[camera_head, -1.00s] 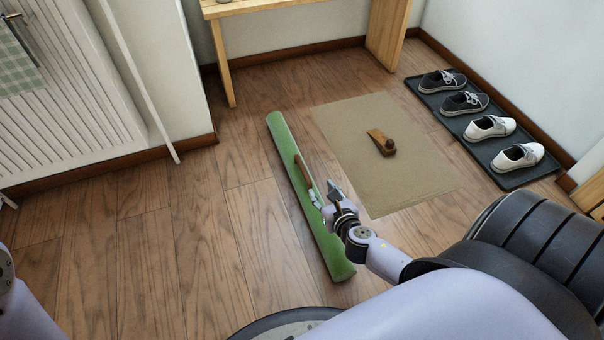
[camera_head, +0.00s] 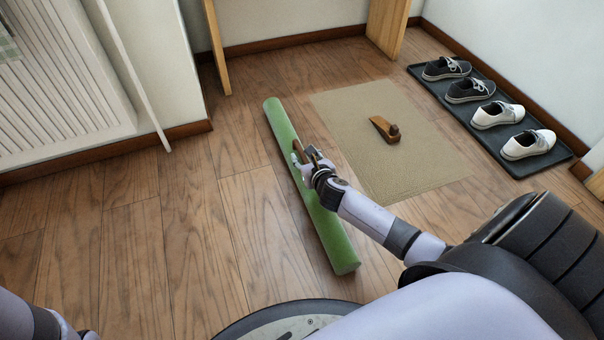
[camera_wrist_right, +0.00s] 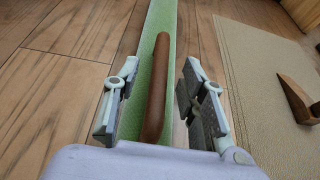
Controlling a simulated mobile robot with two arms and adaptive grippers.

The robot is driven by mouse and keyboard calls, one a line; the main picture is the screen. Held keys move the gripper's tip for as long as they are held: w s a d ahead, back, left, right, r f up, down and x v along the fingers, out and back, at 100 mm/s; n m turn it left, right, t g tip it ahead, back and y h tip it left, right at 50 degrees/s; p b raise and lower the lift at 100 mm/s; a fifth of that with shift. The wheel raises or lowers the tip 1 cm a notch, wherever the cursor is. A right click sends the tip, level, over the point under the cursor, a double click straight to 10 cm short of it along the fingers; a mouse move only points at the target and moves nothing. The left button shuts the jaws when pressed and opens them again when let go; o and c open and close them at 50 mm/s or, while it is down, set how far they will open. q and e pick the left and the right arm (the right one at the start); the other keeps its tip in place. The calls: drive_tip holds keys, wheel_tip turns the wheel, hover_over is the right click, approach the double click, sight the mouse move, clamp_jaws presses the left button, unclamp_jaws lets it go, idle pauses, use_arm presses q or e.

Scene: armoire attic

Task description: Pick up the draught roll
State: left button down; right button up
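The draught roll (camera_head: 283,132) is a long green roll lying on the wooden floor, left of the beige mat. A brown handle (camera_wrist_right: 158,85) runs along its top in the right wrist view. My right gripper (camera_head: 308,158) is at the middle of the roll. In the right wrist view my right gripper (camera_wrist_right: 154,100) is open, with one finger on each side of the roll and handle. Gaps show between the fingers and the handle. Only part of my left arm shows at the lower left; its gripper fingers cannot be made out.
A beige mat (camera_head: 420,165) with a wooden wedge-like block (camera_head: 385,129) lies right of the roll. Shoes stand on a dark tray (camera_head: 558,158) by the right wall. A white radiator (camera_head: 60,85) is at the left. The floor left of the roll is clear.

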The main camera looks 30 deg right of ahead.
drive_tip(key=shift+b+x, duration=0.6)
drive_tip(key=shift+x, duration=0.7)
clamp_jaws()
drive_tip(key=shift+r, duration=0.15)
